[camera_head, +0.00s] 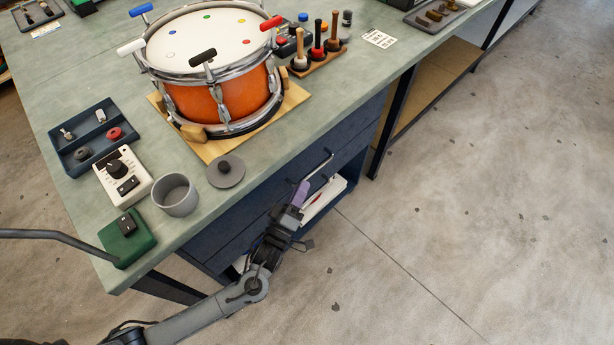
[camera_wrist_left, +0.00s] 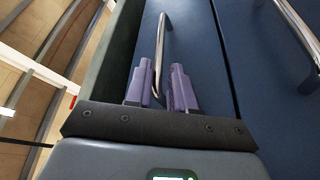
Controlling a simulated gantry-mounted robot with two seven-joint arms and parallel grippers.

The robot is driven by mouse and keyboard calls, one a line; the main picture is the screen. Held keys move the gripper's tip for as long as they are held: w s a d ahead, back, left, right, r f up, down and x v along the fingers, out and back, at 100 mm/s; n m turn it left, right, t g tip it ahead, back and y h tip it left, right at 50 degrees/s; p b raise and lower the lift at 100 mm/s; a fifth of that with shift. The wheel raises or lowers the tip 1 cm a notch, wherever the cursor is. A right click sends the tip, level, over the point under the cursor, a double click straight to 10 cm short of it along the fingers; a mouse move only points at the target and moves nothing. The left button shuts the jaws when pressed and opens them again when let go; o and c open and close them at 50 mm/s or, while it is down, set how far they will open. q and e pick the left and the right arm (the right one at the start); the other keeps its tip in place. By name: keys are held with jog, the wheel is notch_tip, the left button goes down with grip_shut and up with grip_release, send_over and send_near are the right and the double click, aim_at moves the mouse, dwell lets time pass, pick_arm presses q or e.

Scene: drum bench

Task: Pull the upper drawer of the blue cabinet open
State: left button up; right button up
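The blue cabinet (camera_head: 245,235) is under the bench, with dark blue drawer fronts. Its upper drawer (camera_head: 345,152) looks flush with the cabinet; its front also fills the middle of the left wrist view (camera_wrist_left: 205,50). A silver bar handle (camera_head: 319,167) stands out from this front. My left gripper (camera_head: 301,192) is at the handle, purple fingers pointing at the drawer front. In the left wrist view, the gripper (camera_wrist_left: 160,85) has its fingers apart, with the handle bar (camera_wrist_left: 166,38) running between them. Whether a finger touches the bar is unclear. My right gripper is not in view.
On the bench top (camera_head: 270,165) stand an orange drum (camera_head: 220,95), a grey cup (camera_head: 175,194), a grey disc (camera_head: 226,171) and a green box (camera_head: 127,238). The floor in front is clear.

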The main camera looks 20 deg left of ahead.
aim_at(309, 175)
pick_arm(q)
jog(key=b+x, duration=0.1)
jog(key=x, duration=0.3)
jog(key=shift+w+d, duration=0.2)
jog(key=shift+w, duration=0.05)
jog(key=shift+w+a+r, duration=0.1)
jog(key=shift+w+r, duration=0.05)
jog(key=shift+w, duration=0.15)
grip_shut()
